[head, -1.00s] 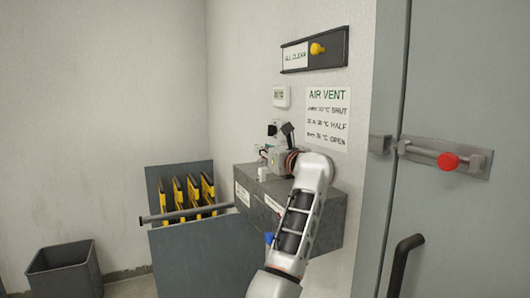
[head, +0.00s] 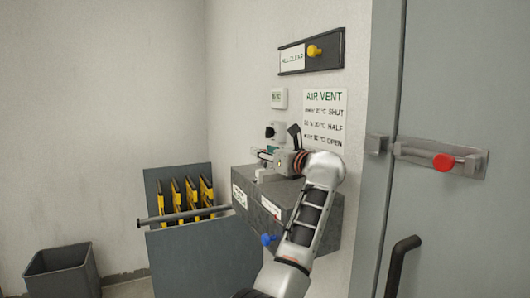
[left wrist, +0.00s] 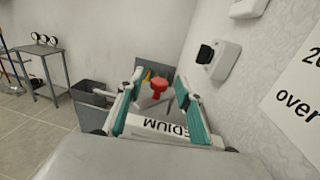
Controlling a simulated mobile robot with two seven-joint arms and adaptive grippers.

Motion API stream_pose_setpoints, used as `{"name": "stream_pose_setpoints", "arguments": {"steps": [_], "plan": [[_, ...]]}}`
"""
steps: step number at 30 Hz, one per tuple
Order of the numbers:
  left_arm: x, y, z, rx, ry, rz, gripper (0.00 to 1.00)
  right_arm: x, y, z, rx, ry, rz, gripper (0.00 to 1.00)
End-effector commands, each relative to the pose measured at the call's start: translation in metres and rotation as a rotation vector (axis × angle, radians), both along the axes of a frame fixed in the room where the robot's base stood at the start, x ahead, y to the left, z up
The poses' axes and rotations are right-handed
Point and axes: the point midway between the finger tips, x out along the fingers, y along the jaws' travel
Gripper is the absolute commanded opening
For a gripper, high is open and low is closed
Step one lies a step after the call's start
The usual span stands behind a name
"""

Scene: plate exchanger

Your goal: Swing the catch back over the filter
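The grey box (head: 325,228) with white labels is fixed to the wall, and a small white part (head: 262,174) stands on its top. My left gripper (head: 262,154) is above the box top, pointing left. In the left wrist view its teal-lined fingers (left wrist: 160,78) are spread. A red knob (left wrist: 158,86) shows between them; I cannot tell whether they touch it. A white label (left wrist: 172,128) reading MEDIUM upside down lies below it. I cannot tell for certain which part is the catch or the filter. My right gripper is not in view.
A grey bin (head: 200,262) with several yellow-edged plates (head: 193,195) and a bar (head: 180,216) stands left of the box. A blue handle (head: 268,239) is at the box's lower front.

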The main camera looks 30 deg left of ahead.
Motion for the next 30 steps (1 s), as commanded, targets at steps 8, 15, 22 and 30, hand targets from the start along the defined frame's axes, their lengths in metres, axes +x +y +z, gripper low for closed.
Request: {"name": "stream_pose_setpoints", "arguments": {"steps": [8, 15, 22, 30], "plan": [[0.0, 0.0, 0.0, 0.001, 0.0, 0.0, 0.36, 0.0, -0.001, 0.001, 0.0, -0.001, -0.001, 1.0], [0.0, -0.001, 0.023, 0.0, -0.004, -0.001, 0.36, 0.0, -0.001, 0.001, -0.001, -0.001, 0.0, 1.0], [0.0, 0.0, 0.067, 0.0, -0.003, -0.001, 0.36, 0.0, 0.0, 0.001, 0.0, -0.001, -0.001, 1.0], [0.0, 0.0, 0.097, 0.0, 0.001, -0.001, 0.36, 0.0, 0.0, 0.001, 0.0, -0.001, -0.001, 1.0]]}}
